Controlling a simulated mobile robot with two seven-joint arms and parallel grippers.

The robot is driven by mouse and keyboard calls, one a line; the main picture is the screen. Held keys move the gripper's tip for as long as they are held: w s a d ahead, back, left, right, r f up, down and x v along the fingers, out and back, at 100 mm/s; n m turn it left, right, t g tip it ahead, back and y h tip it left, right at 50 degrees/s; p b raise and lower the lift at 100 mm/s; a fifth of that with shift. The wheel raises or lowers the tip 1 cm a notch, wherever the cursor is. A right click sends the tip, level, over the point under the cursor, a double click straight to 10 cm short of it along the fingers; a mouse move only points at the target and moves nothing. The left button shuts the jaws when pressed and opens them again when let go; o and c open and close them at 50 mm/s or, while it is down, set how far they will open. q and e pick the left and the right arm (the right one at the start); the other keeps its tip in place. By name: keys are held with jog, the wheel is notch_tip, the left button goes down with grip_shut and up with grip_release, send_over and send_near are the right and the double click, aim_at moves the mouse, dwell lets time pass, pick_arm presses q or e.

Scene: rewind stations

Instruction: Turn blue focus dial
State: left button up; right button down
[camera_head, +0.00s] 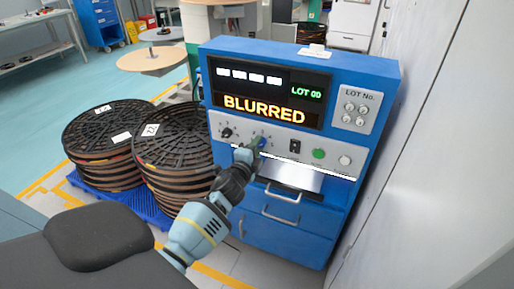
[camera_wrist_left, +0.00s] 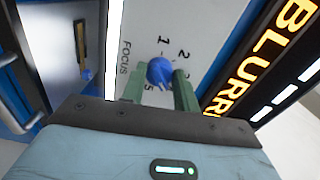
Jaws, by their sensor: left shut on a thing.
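The blue focus dial (camera_wrist_left: 160,72) sits on the machine's pale control panel, beside the printed word FOCUS and small numbers. In the left wrist view it lies between the two green fingers of my left gripper (camera_wrist_left: 158,92), which is shut on it. In the head view my left gripper (camera_head: 256,144) reaches the panel and hides most of the dial. The display (camera_head: 264,109) on the blue machine (camera_head: 384,68) reads BLURRED in orange letters. My right gripper is not in view.
A black knob (camera_head: 226,132) is left of my gripper; a black switch (camera_head: 295,146), green button (camera_head: 319,154) and white button (camera_head: 345,160) are right. Drawers with handles (camera_head: 281,214) are below. Stacked black reels (camera_head: 106,130) stand at left, a white wall (camera_head: 420,130) at right.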

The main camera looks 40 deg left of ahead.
pick_arm(q)
jog(key=o, duration=1)
jog(key=shift+s, duration=0.1)
jog(key=v, duration=0.7)
jog(key=shift+s+d, duration=0.1)
jog(key=shift+s, duration=0.25)
